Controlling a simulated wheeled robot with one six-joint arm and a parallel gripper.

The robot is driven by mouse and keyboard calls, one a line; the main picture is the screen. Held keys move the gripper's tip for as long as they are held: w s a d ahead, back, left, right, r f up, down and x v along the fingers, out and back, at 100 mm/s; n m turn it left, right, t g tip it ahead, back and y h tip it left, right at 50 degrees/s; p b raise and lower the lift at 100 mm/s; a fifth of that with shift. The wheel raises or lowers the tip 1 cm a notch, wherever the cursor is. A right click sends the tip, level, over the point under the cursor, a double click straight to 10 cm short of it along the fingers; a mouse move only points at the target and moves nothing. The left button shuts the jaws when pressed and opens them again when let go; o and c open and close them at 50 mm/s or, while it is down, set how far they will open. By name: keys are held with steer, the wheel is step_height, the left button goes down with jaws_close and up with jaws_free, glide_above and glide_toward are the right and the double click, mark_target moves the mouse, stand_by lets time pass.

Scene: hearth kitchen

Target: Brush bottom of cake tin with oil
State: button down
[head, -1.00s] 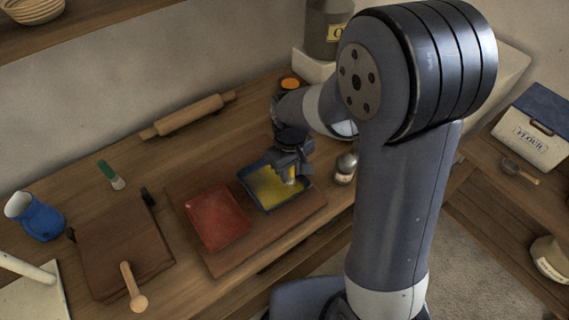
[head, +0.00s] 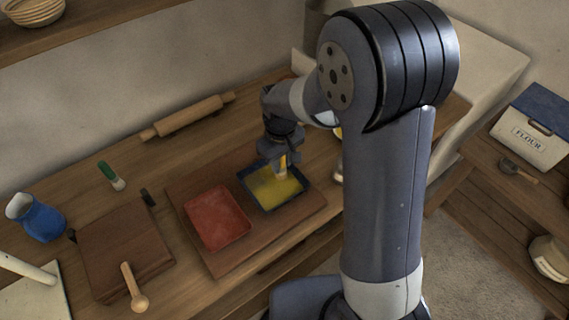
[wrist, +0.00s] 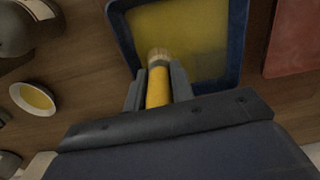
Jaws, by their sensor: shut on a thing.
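The cake tin (head: 298,202) is a dark blue square tin with a yellow layer over its bottom. It stands on a wooden board, and it also shows in the wrist view (wrist: 236,70). My gripper (head: 281,158) is over the tin's far side, shut on a brush with a yellow handle (wrist: 157,88). The pale bristles (wrist: 159,55) point into the tin and overlap its yellow bottom in the wrist view. I cannot tell for certain whether they touch it. A small bowl of yellow liquid (wrist: 34,98), seemingly oil, stands left of the tin in the wrist view.
A red tin (head: 217,217) stands beside the blue tin on the wooden board (head: 212,262). A rolling pin (head: 190,114) lies behind. A closed brown board or box (head: 122,245), a wooden spoon (head: 133,287), a green-handled tool (head: 107,171) and a blue jug (head: 36,215) are at the left.

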steer(key=shift+w+a, duration=0.4)
steer(key=shift+w, duration=0.25)
steer(key=shift+w+a, duration=0.4)
steer(key=shift+w, duration=0.2)
steer(key=shift+s+a, duration=0.6)
steer(key=shift+a, duration=0.3)
steer(key=shift+s+a, duration=0.6)
steer(key=shift+a, duration=0.35)
steer(key=shift+s+a, duration=0.6)
steer(key=shift+a, duration=0.3)
steer(key=shift+s+d+f+b, duration=0.1)
steer(key=shift+s+d+b, duration=0.1)
steer(key=shift+s+d, duration=0.65)
steer(key=shift+s+d+r+b, duration=0.15)
steer(key=shift+s+d, duration=0.35)
steer(key=shift+s, duration=0.65)
steer(key=shift+s+d+f+b, duration=0.2)
steer(key=shift+s+d, duration=0.5)
steer(key=shift+s, duration=0.3)
steer(key=shift+w+a+p, duration=0.15)
steer(key=shift+w+a, duration=0.5)
steer(key=shift+w, duration=0.35)
steer(key=shift+w+a+p, duration=0.15)
steer(key=shift+w+a, duration=0.5)
steer(key=shift+w, duration=0.3)
steer(key=shift+w+a+p, duration=0.15)
steer(key=shift+w+a, duration=0.5)
steer(key=shift+w, duration=0.35)
